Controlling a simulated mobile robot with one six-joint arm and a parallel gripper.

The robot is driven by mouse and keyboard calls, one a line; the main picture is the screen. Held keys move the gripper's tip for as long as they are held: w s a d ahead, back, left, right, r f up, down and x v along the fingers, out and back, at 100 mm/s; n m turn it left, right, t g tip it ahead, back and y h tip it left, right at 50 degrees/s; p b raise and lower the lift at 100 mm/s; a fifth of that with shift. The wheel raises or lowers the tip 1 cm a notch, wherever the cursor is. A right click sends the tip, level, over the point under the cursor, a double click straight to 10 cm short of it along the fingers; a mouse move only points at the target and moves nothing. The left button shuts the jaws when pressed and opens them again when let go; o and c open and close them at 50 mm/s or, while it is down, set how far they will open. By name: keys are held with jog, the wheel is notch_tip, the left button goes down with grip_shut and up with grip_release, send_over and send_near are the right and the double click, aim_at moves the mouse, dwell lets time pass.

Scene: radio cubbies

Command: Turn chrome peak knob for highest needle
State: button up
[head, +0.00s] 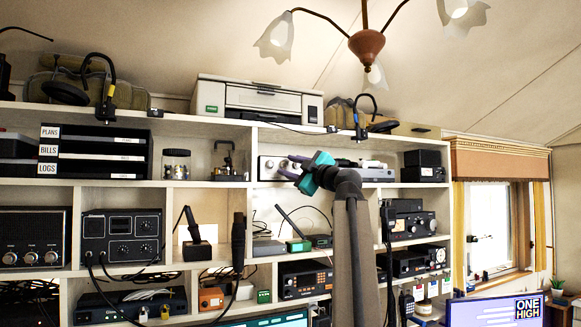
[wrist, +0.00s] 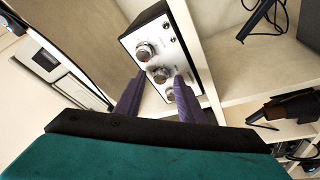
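A box with a silver front panel (head: 268,174) and a row of chrome knobs stands in a cubby of the upper shelf. In the wrist view its panel (wrist: 178,55) is tilted. It shows an upper chrome knob (wrist: 145,50), a middle chrome knob (wrist: 160,74) and a lower knob (wrist: 171,96) partly behind a finger. My gripper (head: 286,167) is in front of the panel. In the wrist view my gripper (wrist: 160,77) is open, its purple fingertips on either side of the middle knob. I cannot tell whether they touch it. No meter needle can be made out.
A silver unit (head: 370,172) sits to the right in the same cubby row. A printer (head: 257,97) stands above on the shelf top. Shelf dividers and boards close in around the box. A handset (wrist: 285,108) shows at right in the wrist view.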

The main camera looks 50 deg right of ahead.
grip_shut()
jog(key=b, duration=0.1)
jog(key=m+b, duration=0.1)
jog(key=b, duration=0.1)
jog(key=shift+f+m+h, duration=0.2)
jog(key=shift+m+h, duration=0.1)
jog(key=shift+h, duration=0.1)
jog(key=shift+a+r+m+h+b, duration=0.15)
jog(key=shift+m+h+b, duration=0.25)
jog(key=shift+m+b, duration=0.4)
grip_release()
